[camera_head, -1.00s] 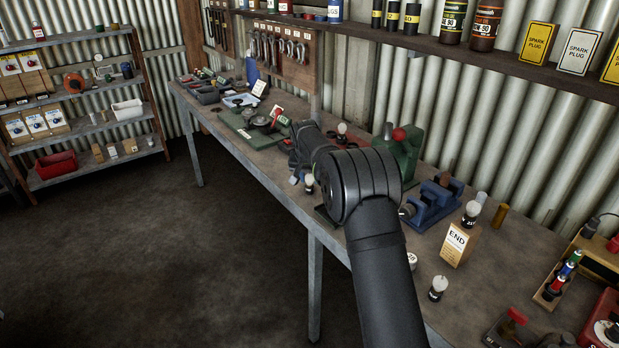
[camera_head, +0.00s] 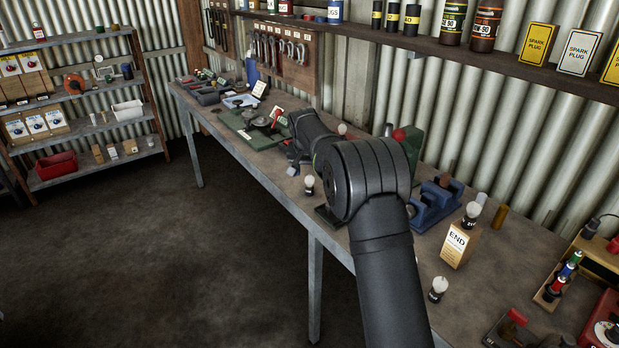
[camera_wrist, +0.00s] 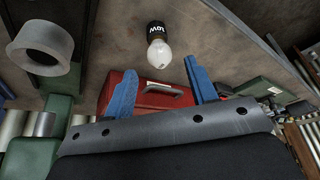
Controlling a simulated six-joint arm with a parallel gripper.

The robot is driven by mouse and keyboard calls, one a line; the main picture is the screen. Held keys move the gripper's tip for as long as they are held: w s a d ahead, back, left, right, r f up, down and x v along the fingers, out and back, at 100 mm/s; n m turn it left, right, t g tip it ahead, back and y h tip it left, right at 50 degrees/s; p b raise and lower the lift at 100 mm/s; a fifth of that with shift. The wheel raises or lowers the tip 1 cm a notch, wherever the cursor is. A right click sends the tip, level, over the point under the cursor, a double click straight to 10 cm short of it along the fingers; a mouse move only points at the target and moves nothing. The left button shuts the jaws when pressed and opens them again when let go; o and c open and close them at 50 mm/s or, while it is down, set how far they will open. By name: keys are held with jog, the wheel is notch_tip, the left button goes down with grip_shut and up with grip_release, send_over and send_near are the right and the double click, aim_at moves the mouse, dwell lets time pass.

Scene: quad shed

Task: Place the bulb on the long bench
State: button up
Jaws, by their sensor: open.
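My arm hides most of my gripper in the head view.
A red toolbox (camera_wrist: 150,92) lies beyond my fingers in the wrist view. A green board (camera_head: 245,128) lies farther left.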

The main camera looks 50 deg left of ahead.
aim_at(310, 177)
jog(key=v, duration=0.7)
jog(key=shift+r, duration=0.15)
jog(key=x, duration=1.2)
jog(key=shift+d+f, duration=0.1)
jog(key=shift+f, duration=0.15)
notch_tip(310, 177, up, 3)
jog(key=shift+s+f, duration=0.1)
jog(key=shift+r, duration=0.75)
